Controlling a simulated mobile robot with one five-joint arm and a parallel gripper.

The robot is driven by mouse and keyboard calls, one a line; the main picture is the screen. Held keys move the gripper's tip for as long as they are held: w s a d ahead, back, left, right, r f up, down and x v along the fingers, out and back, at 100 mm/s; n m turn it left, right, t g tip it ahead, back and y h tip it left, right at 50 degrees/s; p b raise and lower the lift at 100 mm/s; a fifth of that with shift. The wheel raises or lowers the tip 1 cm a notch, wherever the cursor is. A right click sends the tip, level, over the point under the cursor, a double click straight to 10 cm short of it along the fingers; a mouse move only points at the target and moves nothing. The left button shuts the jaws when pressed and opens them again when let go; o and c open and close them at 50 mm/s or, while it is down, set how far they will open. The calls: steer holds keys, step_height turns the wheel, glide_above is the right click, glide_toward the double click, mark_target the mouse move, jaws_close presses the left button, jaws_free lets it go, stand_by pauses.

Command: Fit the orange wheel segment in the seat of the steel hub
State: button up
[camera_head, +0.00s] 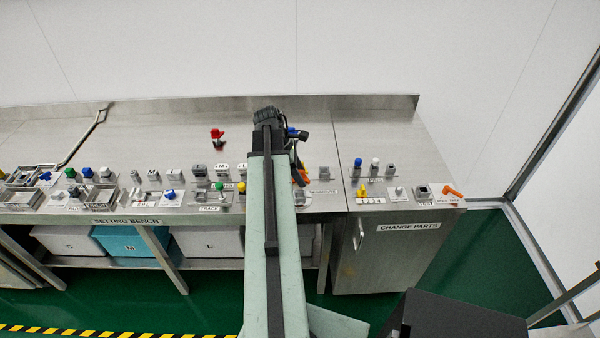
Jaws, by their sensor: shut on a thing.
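My gripper (298,163) shows as a dark, narrow shape at the end of my arm, pointing down over the bench. It is shut on a small orange piece (302,175), which I take as the orange wheel segment. My arm hides much of both. A grey metal block (299,197) stands just below the orange piece in the picture; I cannot tell whether it is the steel hub, nor whether the two touch.
The steel bench (375,135) carries rows of small knobs and blocks. A red part (217,136) stands at the back, and an orange handle-like part (452,191) lies at the right end. A bent rod (85,135) is at left. The rear bench strip is mostly clear.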

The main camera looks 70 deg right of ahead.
steer(key=shift+f+b, duration=3.5)
steer(key=shift+f, duration=0.15)
steer(key=o, duration=1.5)
steer(key=shift+c, duration=0.2)
steer(key=p+v, duration=0.7)
steer(key=shift+r, duration=0.35)
steer(key=shift+w, duration=0.15)
